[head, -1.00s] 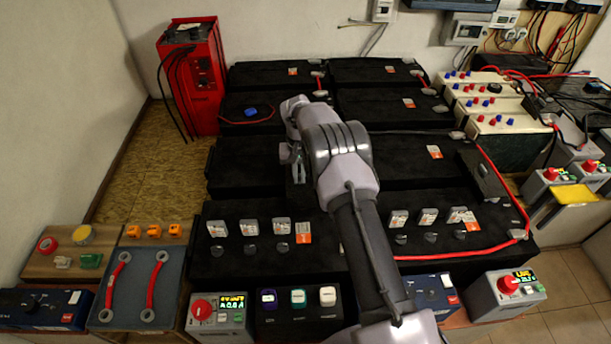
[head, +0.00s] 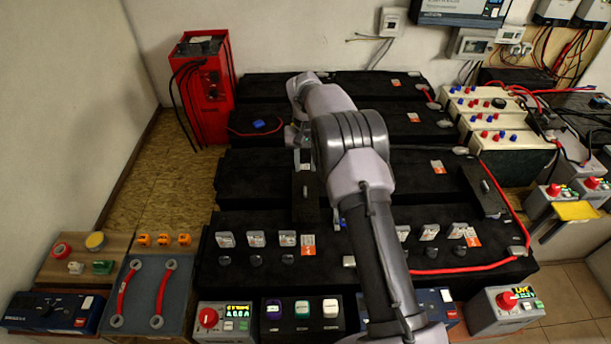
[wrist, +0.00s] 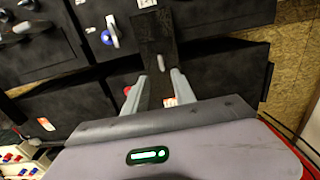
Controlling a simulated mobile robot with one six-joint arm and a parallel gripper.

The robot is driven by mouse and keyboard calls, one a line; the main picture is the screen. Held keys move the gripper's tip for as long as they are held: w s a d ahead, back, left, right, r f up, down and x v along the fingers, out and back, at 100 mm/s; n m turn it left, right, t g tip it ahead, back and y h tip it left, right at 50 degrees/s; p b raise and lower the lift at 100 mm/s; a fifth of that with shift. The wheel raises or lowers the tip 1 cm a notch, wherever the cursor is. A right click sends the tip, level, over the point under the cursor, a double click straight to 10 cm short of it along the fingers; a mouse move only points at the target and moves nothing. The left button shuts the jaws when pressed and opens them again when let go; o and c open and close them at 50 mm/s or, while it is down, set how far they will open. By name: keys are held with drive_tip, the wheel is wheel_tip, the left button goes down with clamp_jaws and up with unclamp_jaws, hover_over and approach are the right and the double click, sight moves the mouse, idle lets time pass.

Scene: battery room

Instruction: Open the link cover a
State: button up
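A narrow black cover (head: 306,200) with a small light handle lies at the middle-left of the black battery rows, taken to be link cover a. In the wrist view the cover (wrist: 153,35) extends up from between my fingers, with its handle (wrist: 161,62) near the fingertips. My gripper (wrist: 160,77) is open, its fingers apart on either side of the handle; contact is not visible. In the head view my gripper (head: 301,152) is partly hidden by my arm. A similar dark cover with a handle (head: 485,188) is at the right.
Batteries with grey levers (head: 256,239) and several tags fill the middle. A blue-rimmed terminal (wrist: 106,38) and a red one (wrist: 127,90) show near the cover. A red cable (head: 520,205) runs along the right. A red charger (head: 200,85) stands at the back left.

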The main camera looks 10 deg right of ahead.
wheel_tip(320, 180, up, 5)
drive_tip(key=shift+r+p, duration=0.1)
drive_tip(key=shift+p, duration=0.45)
drive_tip(key=s+a+r+t+b, duration=0.15)
drive_tip(key=s+r, duration=0.45)
drive_tip(key=r, duration=0.8)
drive_tip(key=s+a+r+m+t+y, duration=0.1)
drive_tip(key=s+r, duration=0.3)
drive_tip(key=s, duration=0.2)
drive_tip(key=s+a+r+t, duration=0.1)
drive_tip(key=s+r, duration=0.2)
drive_tip(key=s, duration=0.4)
drive_tip(key=s+a+f+t, duration=0.1)
drive_tip(key=s+f, duration=0.1)
drive_tip(key=s, duration=0.8)
drive_tip(key=s+a+f+m+t+y+b, duration=0.1)
drive_tip(key=s, duration=1)
drive_tip(key=shift+a+f, duration=0.35)
drive_tip(key=shift+f, duration=0.05)
drive_tip(key=shift+a, duration=0.1)
